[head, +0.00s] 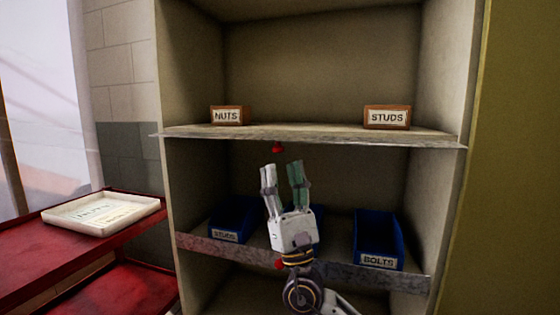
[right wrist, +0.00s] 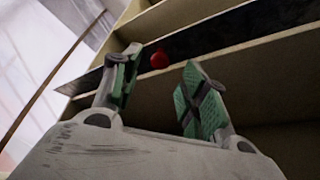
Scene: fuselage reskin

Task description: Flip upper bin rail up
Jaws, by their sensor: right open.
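The upper bin rail (head: 365,139) is a thin grey metal strip along the front edge of the upper shelf. It looks folded outward, about level with the shelf. A red knob (head: 278,149) hangs at its underside near the middle. My right gripper (head: 282,168) points up just below the knob, open and empty. In the right wrist view the rail (right wrist: 235,38) is a dark strip, and the red knob (right wrist: 159,59) shows between the open fingers (right wrist: 160,78), seemingly beyond their tips. Whether they touch it I cannot tell. My left gripper is not in view.
A lower rail (head: 345,268) stands upright before blue bins (head: 378,240), with its own red knob (head: 279,264). Small boxes labelled NUTS (head: 228,116) and STUDS (head: 387,117) sit on the upper shelf. A white tray (head: 75,221) lies on a red cart (head: 35,247) at left.

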